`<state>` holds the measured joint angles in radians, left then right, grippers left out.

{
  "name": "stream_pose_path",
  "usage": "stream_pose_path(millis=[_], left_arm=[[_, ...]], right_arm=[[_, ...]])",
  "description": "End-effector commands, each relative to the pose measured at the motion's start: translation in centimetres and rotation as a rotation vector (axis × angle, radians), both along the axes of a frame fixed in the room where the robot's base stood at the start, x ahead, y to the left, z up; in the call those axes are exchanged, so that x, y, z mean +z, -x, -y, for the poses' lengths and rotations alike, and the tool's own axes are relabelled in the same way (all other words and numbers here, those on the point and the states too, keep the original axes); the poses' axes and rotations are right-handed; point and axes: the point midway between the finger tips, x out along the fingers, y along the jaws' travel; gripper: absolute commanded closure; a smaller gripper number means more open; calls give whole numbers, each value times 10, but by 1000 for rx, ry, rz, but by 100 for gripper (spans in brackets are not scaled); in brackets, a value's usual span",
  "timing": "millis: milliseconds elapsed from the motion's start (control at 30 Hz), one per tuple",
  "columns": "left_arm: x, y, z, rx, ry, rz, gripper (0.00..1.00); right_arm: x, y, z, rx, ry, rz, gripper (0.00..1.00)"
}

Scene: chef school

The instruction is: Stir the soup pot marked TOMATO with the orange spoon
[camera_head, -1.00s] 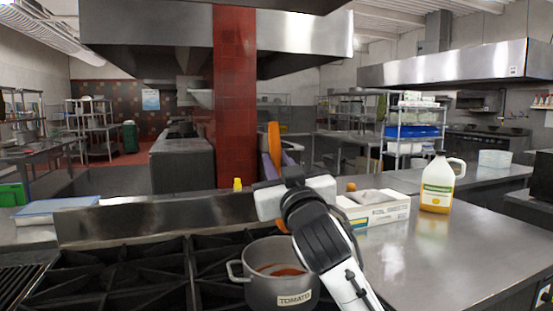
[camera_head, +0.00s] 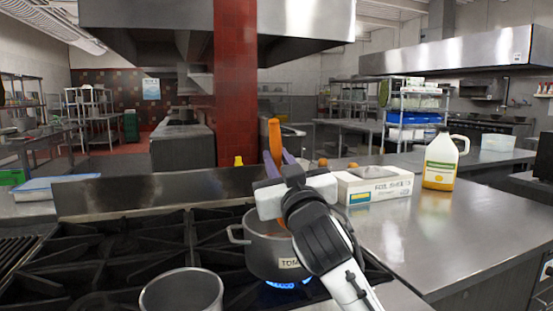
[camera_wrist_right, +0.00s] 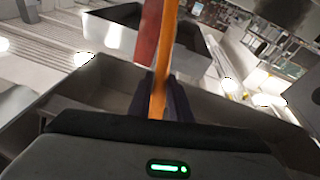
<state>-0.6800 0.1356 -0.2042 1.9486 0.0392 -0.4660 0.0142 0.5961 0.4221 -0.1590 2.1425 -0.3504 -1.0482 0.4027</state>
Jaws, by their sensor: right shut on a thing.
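The grey pot marked TOMATO (camera_head: 262,258) stands on a lit burner, with blue flame (camera_head: 288,284) under it. My right arm covers part of its label and right side. My right gripper (camera_head: 279,166) is above the pot's back rim, shut on the orange spoon (camera_head: 274,138), whose upper end stands upright. The spoon's lower part is mostly hidden behind the gripper, so I cannot tell how deep it reaches. In the right wrist view the orange spoon (camera_wrist_right: 159,95) runs up between the dark fingers (camera_wrist_right: 165,103). My left gripper is out of view.
A second grey pot (camera_head: 182,293) stands at the front of the black stove grates (camera_head: 110,250). A steel backsplash (camera_head: 150,190) runs behind the stove.

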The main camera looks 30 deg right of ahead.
Motion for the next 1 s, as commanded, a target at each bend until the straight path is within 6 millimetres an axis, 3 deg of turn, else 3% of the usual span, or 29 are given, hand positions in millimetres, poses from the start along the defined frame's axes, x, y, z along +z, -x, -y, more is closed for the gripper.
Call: stream_pose_path(millis=[533,1000], left_arm=[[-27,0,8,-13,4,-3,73],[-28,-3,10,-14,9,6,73]], right_arm=[[-52,-15,14,1,0,-1,100],[-63,-19,18,1,0,1,100]])
